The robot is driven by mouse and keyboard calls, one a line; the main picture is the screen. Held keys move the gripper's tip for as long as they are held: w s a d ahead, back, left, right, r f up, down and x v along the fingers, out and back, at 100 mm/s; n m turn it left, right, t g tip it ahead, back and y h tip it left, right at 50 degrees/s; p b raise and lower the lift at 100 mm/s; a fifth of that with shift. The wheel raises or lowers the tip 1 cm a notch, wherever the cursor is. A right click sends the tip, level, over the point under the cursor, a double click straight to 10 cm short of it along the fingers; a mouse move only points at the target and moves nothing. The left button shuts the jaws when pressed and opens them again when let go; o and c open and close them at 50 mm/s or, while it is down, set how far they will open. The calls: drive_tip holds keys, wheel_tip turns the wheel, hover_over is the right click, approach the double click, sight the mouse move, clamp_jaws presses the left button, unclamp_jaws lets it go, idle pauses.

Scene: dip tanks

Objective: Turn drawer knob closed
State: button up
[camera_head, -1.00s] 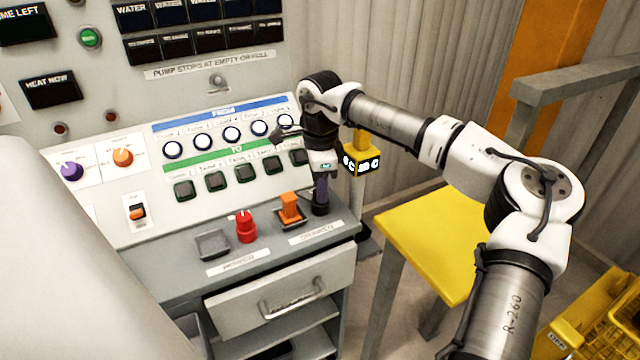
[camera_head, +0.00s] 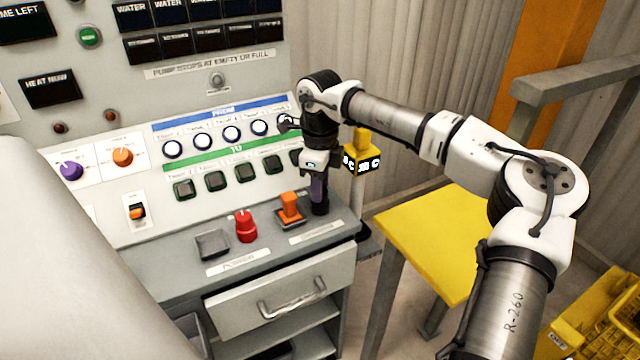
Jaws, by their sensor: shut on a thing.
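My gripper (camera_head: 319,190) points straight down at the right end of the console's ledge, just right of the orange switch. Its fingers are shut around a small dark knob (camera_head: 320,208), of which only the lower part shows. The fingers and wrist hide the rest, so I cannot tell which way the knob is turned. The drawer (camera_head: 235,312), with a grey front and a metal handle (camera_head: 291,297), is below the ledge. Its front stands out from the cabinet.
A red knob (camera_head: 245,226) and an orange switch (camera_head: 289,209) stand left of my gripper. Button rows are on the sloped panel (camera_head: 140,165) behind. A yellow-topped table (camera_head: 430,235) stands to the right, with a yellow post block (camera_head: 362,158) close behind my wrist.

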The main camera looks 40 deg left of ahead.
drive_tip(key=shift+w, duration=0.1)
drive_tip(key=o, duration=1)
drive_tip(key=shift+c, duration=0.2)
wheel_tip(320, 180, up, 14)
